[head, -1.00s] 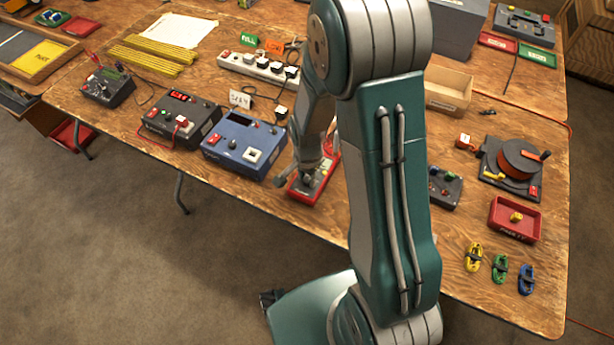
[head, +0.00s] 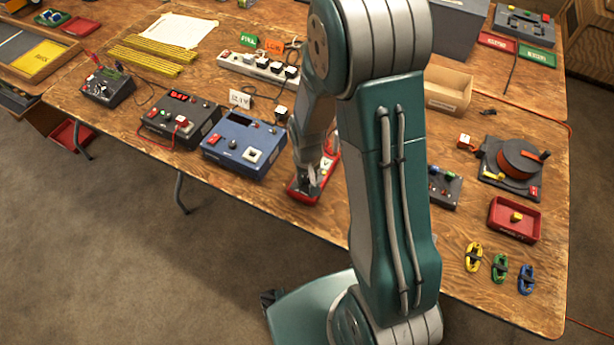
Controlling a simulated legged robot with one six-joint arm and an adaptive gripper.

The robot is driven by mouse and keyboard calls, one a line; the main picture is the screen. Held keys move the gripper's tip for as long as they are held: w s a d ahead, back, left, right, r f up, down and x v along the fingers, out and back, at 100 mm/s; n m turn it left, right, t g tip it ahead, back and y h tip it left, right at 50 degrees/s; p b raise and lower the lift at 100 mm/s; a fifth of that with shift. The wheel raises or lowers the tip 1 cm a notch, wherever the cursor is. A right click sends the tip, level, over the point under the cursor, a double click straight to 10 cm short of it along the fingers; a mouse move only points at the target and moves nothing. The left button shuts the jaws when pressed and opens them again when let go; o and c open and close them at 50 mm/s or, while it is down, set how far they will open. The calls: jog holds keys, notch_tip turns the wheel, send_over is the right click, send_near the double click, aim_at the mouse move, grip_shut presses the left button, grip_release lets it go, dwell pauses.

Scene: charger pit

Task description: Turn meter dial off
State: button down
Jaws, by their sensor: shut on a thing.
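The red meter (head: 303,197) lies on the wooden table, just right of the blue box and partly behind my upper arm. Its near end and part of its pale face show. My gripper (head: 309,186) points down onto the near part of the meter's face, where the dial is. It is shut on the dial. The fingers cover the dial, so its pointer and setting are hidden.
A blue box (head: 236,153) stands close left of the meter, with a black box (head: 168,124) beyond it. A power strip (head: 262,66) with plugs lies behind. A red tray (head: 514,220) and cable coils lie at right. The table's front edge is close to the meter.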

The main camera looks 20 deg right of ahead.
aim_at(306, 179)
jog(key=n, duration=0.5)
jog(key=shift+n, duration=2.4)
jog(key=shift+c, duration=2)
grip_release()
jog(key=shift+w, duration=0.1)
notch_tip(306, 179, up, 12)
